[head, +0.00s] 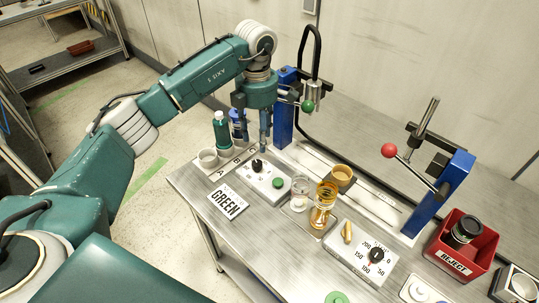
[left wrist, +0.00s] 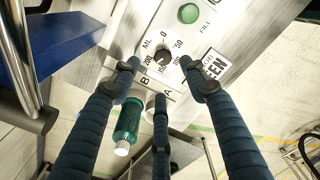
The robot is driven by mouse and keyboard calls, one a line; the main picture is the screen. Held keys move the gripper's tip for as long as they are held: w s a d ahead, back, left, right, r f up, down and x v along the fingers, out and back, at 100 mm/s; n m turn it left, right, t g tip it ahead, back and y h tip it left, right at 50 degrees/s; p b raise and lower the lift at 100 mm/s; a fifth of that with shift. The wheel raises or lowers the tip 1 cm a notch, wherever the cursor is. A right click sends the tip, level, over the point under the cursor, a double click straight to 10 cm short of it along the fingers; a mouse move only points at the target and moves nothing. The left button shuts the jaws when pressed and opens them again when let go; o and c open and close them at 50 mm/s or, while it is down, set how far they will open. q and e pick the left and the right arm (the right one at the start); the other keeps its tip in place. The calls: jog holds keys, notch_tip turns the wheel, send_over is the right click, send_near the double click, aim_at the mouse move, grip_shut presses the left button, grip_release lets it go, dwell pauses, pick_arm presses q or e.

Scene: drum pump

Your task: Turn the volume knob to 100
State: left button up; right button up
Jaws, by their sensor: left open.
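The near control box (head: 283,194) has a black volume knob (head: 257,165) and a green button (head: 278,183). The left wrist view shows this knob (left wrist: 162,57) inside a printed ML scale, with the button (left wrist: 189,13) marked FILL. I cannot tell exactly where the pointer is set. My left gripper (head: 254,148) is open and points down above the knob. In the left wrist view its fingertips (left wrist: 160,76) are spread around the knob's position, with nothing between them; contact cannot be told. My right gripper is not in view.
A second dial box (head: 353,245) with a 0 to 200 scale stands to the right. A green bottle (head: 222,130), clear cup (head: 299,195), amber glass (head: 322,208), blue press stands (head: 441,193) and a red REJECT bin (head: 466,262) surround it. A GREEN sign (head: 227,202) lies in front.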

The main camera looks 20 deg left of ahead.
aim_at(257, 163)
pick_arm(q)
jog(key=f, duration=0.1)
jog(key=s+a+f+p, duration=0.1)
jog(key=shift+s+f, duration=0.15)
jog(key=shift+f, duration=0.2)
notch_tip(257, 163, down, 3)
jog(key=shift+f+p, duration=0.2)
jog(key=shift+p, duration=0.3)
jog(key=f, duration=0.3)
jog(key=shift+w+d+f+p, duration=0.2)
jog(key=shift+w+d+p, duration=0.05)
jog(key=shift+p, duration=0.15)
jog(key=shift+f, duration=0.1)
grip_shut()
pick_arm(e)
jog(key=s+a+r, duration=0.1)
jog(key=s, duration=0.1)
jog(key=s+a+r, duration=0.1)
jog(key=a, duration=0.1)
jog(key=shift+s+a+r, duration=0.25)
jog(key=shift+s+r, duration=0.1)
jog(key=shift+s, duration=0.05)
